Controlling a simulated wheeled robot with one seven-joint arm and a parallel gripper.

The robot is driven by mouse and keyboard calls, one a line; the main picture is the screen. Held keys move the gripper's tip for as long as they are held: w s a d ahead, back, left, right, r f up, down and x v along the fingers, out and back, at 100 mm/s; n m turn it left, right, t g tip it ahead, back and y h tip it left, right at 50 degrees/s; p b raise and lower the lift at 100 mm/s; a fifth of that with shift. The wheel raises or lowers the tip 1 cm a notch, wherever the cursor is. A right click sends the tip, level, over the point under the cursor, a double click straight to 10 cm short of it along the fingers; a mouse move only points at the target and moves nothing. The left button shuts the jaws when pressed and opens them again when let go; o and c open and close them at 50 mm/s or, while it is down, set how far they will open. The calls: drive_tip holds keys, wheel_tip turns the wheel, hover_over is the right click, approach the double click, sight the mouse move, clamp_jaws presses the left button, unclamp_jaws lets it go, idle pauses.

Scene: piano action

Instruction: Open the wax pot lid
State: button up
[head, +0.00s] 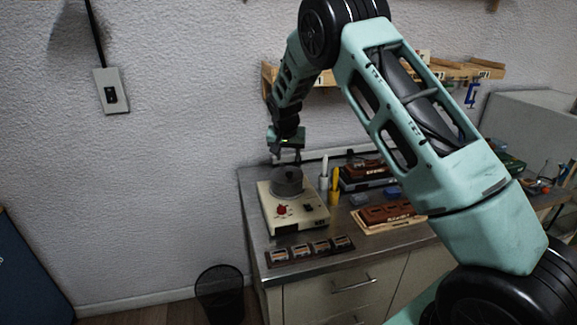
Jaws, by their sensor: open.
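The wax pot (287,188) is a dark grey round pot set on a cream heater base (293,216) with a red knob on its front. It stands near the left end of the workbench. Its top looks covered by a dark lid (287,174); the lid's handle is too small to make out. My gripper (286,161) points down just above the lid with its fingers open. I cannot tell whether the fingertips touch the lid or straddle a handle.
A strip of small blocks (310,251) lies along the bench's front edge. Upright white and yellow tools (334,187) and brown wooden parts (388,213) stand right of the pot. A wooden shelf (455,70) hangs on the wall behind my arm. A black bin (220,292) stands on the floor.

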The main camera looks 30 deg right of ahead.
sight(289, 173)
drive_tip(key=p+x, duration=0.2)
drive_tip(key=x, duration=0.6)
drive_tip(key=shift+f, duration=0.2)
clamp_jaws()
